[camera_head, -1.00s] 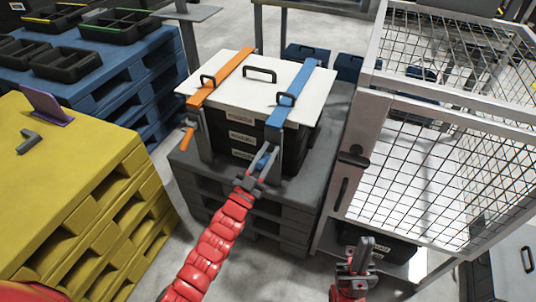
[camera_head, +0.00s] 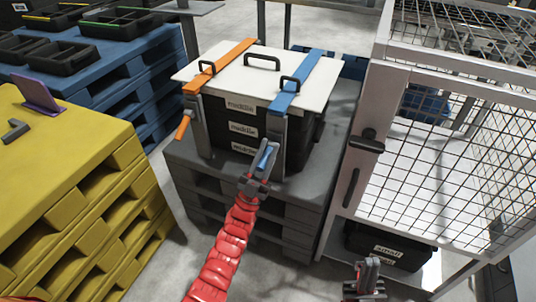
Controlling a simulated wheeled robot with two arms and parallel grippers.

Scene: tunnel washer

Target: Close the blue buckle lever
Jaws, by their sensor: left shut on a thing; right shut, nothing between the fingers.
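The blue strap (camera_head: 295,82) runs over the white lid (camera_head: 262,72) of a stack of black crates (camera_head: 243,128) on a grey pallet. Its metal buckle (camera_head: 276,130) hangs down the front face, with the blue lever (camera_head: 265,155) at its lower end. The lever points down and toward me, and its lower end is partly hidden by my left gripper. My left gripper (camera_head: 260,178), on the red arm, is shut on the blue lever. My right gripper (camera_head: 368,272) is shut and empty at the bottom, right of the pallet, away from the buckle.
An orange strap (camera_head: 220,66) with an orange lever (camera_head: 184,127) is left of the blue one. A wire-mesh cage (camera_head: 440,160) stands close on the right. A yellow pallet stack (camera_head: 75,170) is at left. Bare floor lies between the pallets.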

